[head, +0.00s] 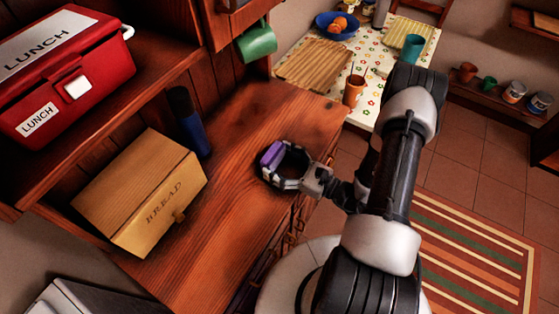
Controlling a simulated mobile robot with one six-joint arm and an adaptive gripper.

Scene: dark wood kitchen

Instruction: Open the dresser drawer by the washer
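The wooden dresser (228,240) fills the middle of the head view, its top seen from above. Its drawer front (288,243) is a narrow, steeply angled strip at the right edge, with small dark handles. How far any drawer stands out cannot be told. My gripper (270,165) is over the right part of the dresser top, above or near the drawer side. A small purple piece shows at its fingertips; whether it is a pad or a held thing is unclear. A pale appliance (75,300), perhaps the washer, shows at the lower left.
A bread box (140,190) and a dark blue bottle (188,122) stand on the dresser top. A red lunch box (65,70) sits on the shelf above. A green mug (257,42) hangs nearby. A set table (340,62) stands behind; a striped rug (475,255) lies right.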

